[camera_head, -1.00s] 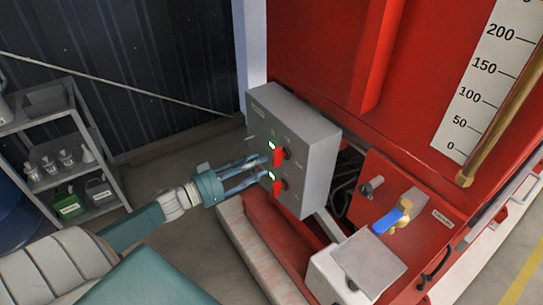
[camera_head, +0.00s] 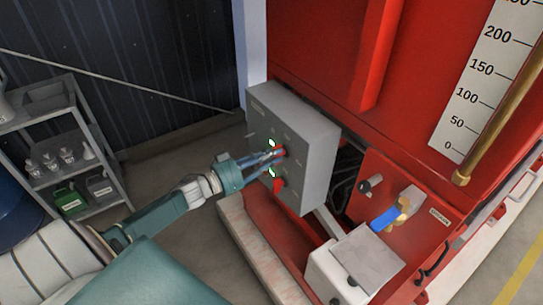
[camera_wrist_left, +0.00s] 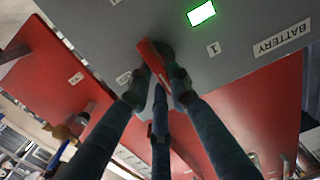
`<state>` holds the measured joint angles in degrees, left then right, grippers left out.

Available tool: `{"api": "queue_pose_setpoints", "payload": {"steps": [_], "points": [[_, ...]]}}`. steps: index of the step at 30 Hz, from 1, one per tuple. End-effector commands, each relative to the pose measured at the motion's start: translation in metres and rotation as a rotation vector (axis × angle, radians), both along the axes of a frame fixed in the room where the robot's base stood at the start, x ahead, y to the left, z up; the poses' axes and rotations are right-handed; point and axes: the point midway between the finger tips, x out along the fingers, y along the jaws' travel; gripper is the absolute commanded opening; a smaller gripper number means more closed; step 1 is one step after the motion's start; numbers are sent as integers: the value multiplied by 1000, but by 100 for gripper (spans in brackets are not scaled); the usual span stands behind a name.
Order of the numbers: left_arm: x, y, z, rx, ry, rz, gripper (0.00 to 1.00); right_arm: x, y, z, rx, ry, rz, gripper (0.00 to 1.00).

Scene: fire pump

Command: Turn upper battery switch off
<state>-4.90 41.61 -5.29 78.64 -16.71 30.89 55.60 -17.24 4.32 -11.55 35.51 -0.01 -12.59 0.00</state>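The grey switch box (camera_head: 312,150) is mounted at the corner of the red pump unit. Its upper battery switch (camera_head: 281,150) has a red handle on a dark knob, with a lit green light by it. The handle also shows in the left wrist view (camera_wrist_left: 153,62), slanted, beside a "BATTERY" label. My left gripper (camera_head: 272,157) is at the upper switch, its fingertips on both sides of the handle and closed around it; the fingers (camera_wrist_left: 158,92) partly hide the handle. The lower switch (camera_head: 279,186) has a similar red handle, upright, with its own green light. My right gripper is out of view.
A blue-handled valve (camera_head: 388,217) and a grey-white box (camera_head: 366,262) stand to the lower right of the switch box. A shelf (camera_head: 75,130) with bottles and cans is at the left. Open floor lies between the shelf and the pump.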

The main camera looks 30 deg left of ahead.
Motion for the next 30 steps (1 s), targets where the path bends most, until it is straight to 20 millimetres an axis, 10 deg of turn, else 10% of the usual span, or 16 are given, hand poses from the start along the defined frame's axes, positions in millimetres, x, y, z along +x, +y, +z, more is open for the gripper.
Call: {"api": "queue_pose_setpoints", "payload": {"steps": [30], "points": [[-2, -5, -7, 515, -212, 0, 0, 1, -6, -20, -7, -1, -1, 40]]}}
